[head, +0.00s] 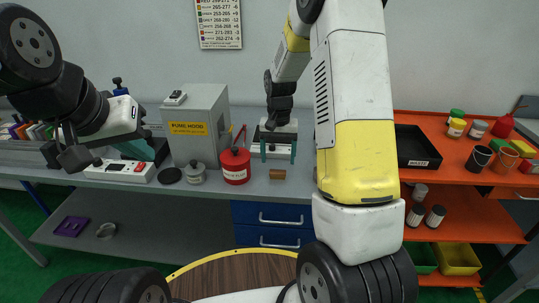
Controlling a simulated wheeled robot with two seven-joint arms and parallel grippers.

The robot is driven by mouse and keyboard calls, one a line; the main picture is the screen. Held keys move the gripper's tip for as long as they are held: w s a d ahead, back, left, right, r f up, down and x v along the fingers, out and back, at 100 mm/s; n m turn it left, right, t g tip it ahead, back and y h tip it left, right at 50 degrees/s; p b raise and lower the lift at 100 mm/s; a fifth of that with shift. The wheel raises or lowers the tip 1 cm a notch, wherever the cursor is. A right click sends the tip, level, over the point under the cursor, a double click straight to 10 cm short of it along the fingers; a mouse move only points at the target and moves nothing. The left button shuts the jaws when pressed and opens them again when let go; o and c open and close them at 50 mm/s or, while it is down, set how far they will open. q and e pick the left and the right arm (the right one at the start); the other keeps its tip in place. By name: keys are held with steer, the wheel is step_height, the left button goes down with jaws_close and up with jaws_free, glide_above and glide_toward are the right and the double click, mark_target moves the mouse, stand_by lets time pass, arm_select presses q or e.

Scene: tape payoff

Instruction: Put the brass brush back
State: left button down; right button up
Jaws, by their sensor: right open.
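I cannot clearly make out the brass brush. A small brown block (277,174) lies at the front edge of the grey bench, right of a red can (235,166); it is too small to tell whether it is the brush.
A black tray (416,147) and several jars sit on the orange shelf unit (440,180) at right. My right arm hides part of the bench.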

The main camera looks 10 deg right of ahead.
mark_target(278, 172)
steer(key=s+r+n+t+y, duration=0.1)
steer(key=s+r, duration=0.4)
steer(key=r, duration=0.4)
steer(key=s+r+t, duration=0.2)
steer(key=s+r, duration=0.2)
steer(key=r, duration=0.5)
steer(key=s+a+r+n+t, duration=0.1)
steer(key=s+r, duration=0.1)
steer(key=s, duration=0.5)
steer(key=s+a+r+n+t+y, duration=0.1)
steer(key=s+r+t, duration=0.1)
steer(key=s, duration=0.6)
steer(key=shift+s+r+n, duration=0.15)
steer(key=shift+r+n, duration=0.15)
steer(key=shift+n, duration=0.1)
steer(key=shift+a, duration=0.1)
